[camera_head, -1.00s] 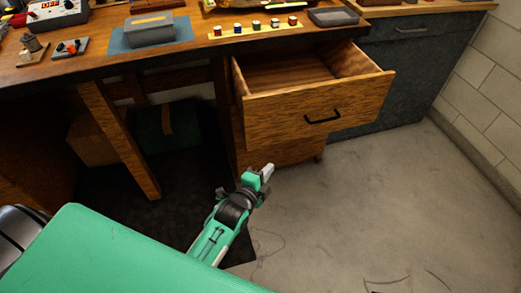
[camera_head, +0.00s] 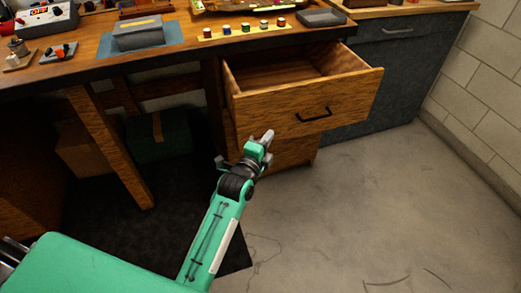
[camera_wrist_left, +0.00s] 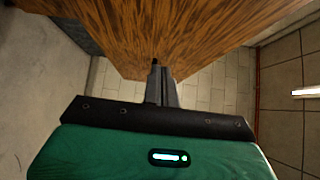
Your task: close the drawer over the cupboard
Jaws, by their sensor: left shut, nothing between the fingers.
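The wooden drawer (camera_head: 290,110) under the workbench is pulled open, and its inside looks empty. It has a dark bar handle (camera_head: 314,115) on its front. A lower wooden front of the cupboard (camera_head: 290,153) shows below it. My left gripper (camera_head: 268,137) is shut and empty, just below and in front of the drawer's left part. In the left wrist view the shut fingers (camera_wrist_left: 158,75) point at a wood-grained surface (camera_wrist_left: 150,25), close to its edge. I cannot tell whether they touch it. My right gripper is not in view.
The workbench top (camera_head: 90,62) holds a grey box (camera_head: 142,36), several small paint pots and a grey tray (camera_head: 321,18). A wooden leg (camera_head: 112,150) stands left of my arm. A dark grey cabinet (camera_head: 385,80) stands at right. The concrete floor (camera_head: 350,210) is clear.

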